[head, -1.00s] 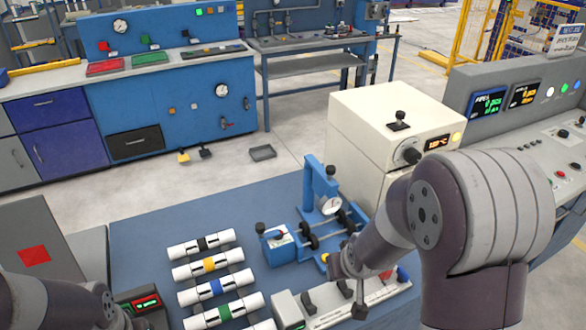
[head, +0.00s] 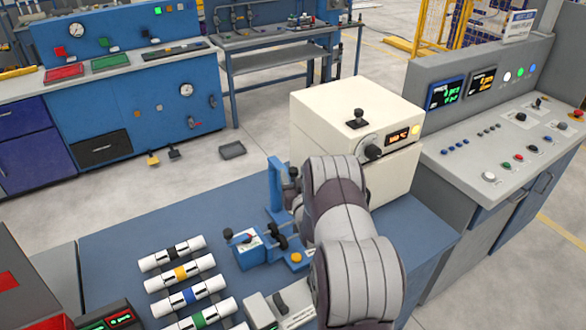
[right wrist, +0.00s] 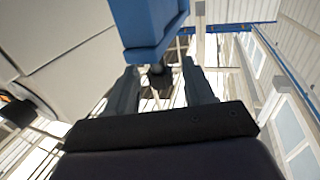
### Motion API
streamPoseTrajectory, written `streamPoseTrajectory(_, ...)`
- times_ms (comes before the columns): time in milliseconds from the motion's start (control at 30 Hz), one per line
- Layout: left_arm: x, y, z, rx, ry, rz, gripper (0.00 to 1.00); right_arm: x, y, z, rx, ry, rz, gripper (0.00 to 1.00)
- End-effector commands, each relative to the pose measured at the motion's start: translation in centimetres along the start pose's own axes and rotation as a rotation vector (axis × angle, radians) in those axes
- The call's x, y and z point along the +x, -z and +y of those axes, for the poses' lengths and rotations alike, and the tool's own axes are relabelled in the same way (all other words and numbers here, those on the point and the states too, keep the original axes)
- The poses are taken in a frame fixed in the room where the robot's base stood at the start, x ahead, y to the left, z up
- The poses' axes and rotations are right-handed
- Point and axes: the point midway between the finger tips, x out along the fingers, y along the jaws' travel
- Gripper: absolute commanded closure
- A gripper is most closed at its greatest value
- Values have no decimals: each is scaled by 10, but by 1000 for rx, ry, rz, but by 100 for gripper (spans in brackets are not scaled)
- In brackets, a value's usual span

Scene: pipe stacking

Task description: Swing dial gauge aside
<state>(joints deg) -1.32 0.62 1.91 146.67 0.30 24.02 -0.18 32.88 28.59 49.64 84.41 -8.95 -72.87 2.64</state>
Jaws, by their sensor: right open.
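The blue gauge stand (head: 275,188) rises from the fixture at the middle of the blue bench in the head view. My right arm covers the dial gauge and the stand's right side there. In the right wrist view, my right gripper (right wrist: 158,66) is open. A blue block (right wrist: 150,22), seemingly the stand's upper arm, fills the top centre. A small dark knob or stem (right wrist: 157,76) hangs below it, between the two fingers. I cannot tell whether the fingers touch it. My left gripper is not in view.
A cream box (head: 350,115) with a knob and display stands just behind my right arm. Several banded white pipes (head: 180,272) lie at the bench's front left. A blue clamp unit (head: 248,248) sits beside the stand. A control console (head: 480,170) is at right.

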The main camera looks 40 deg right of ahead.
Motion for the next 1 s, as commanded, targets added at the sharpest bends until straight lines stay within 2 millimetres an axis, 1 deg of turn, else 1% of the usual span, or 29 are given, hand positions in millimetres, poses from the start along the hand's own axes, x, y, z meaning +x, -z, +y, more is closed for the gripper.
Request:
streamPoseTrajectory(100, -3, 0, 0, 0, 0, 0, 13, 11, 0, 0, 0, 0, -1, 47)
streamPoseTrajectory(200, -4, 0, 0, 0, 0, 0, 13, 16, 0, 0, 0, 0, 0, 47)
streamPoseTrajectory(433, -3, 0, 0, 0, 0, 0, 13, 16, 0, 0, 0, 0, 0, 47)
streamPoseTrajectory(467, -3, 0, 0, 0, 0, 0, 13, 16, 0, 0, 0, 0, 0, 54)
streamPoseTrajectory(500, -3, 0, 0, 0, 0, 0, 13, 16, 0, 0, 0, 0, 0, 67)
streamPoseTrajectory(567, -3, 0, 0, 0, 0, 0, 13, 16, 0, 0, 0, 0, 0, 86)
streamPoseTrajectory(600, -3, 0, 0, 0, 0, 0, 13, 16, 0, 0, 0, 0, 0, 99)
streamPoseTrajectory(833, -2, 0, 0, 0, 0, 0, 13, 16, -1, -1, 1, -6, -1, 100)
streamPoseTrajectory(1000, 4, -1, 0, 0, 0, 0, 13, 14, -3, -4, 1, -49, -2, 100)
